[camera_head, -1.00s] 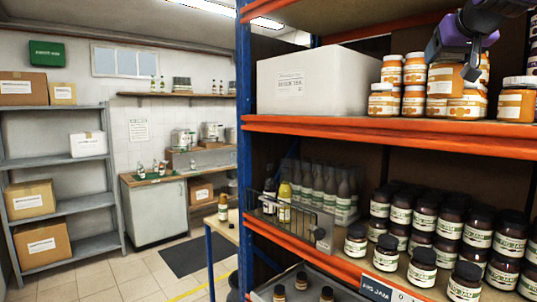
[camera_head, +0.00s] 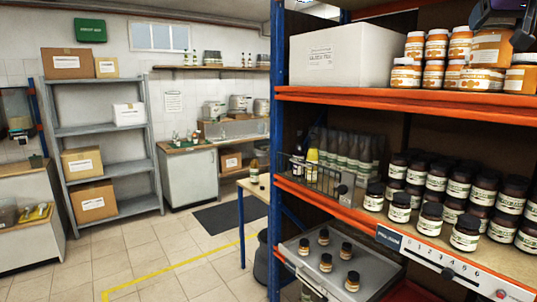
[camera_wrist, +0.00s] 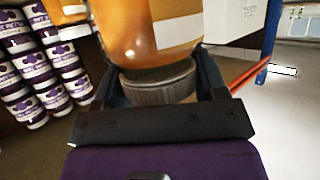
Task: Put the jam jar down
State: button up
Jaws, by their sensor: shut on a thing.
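In the head view my purple gripper (camera_head: 519,38) is at the top right corner, partly cut off. A large orange jar (camera_head: 490,48) beside its finger appears to be the held one. It is among the orange jars on the upper orange shelf (camera_head: 400,95); whether its base touches the shelf is hidden.
A white box (camera_head: 342,57) stands left of the orange jars. The shelf below holds dark jars (camera_head: 465,232) and bottles (camera_head: 350,150). A grey tray (camera_head: 300,258) with several small jars is lower still.

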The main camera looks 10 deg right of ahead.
jog(key=w+a+f+n+y, duration=0.2)
jog(key=w+a+f, duration=0.6)
jog(key=f, duration=1.4)
jog(key=w+a+f+n+t+y, duration=0.1)
jog(key=w+a+f, duration=0.8)
jog(key=f, duration=1.2)
jog(key=w+a+f+n+y, duration=0.2)
jog(key=w+a+f, duration=0.6)
jog(key=f, duration=1.4)
jog(key=shift+w+a+f+n+t+y, duration=0.1)
jog(key=shift+a+f+n+t+y, duration=0.1)
jog(key=shift+a+y, duration=0.25)
jog(key=shift+w+a+f+n+t+y, duration=0.15)
jog(key=shift+a+y, duration=0.1)
jog(key=shift+a, duration=0.35)
jog(key=shift+s+d+f, duration=0.15)
jog(key=shift+s+f, duration=0.05)
jog(key=shift+f, duration=0.05)
jog(key=shift+w+r, duration=0.1)
jog(key=shift+r, duration=0.3)
jog(key=s+f, duration=0.5)
jog(key=f, duration=0.1)
jog(key=shift+s+f, duration=0.25)
jog(key=shift+f, duration=0.15)
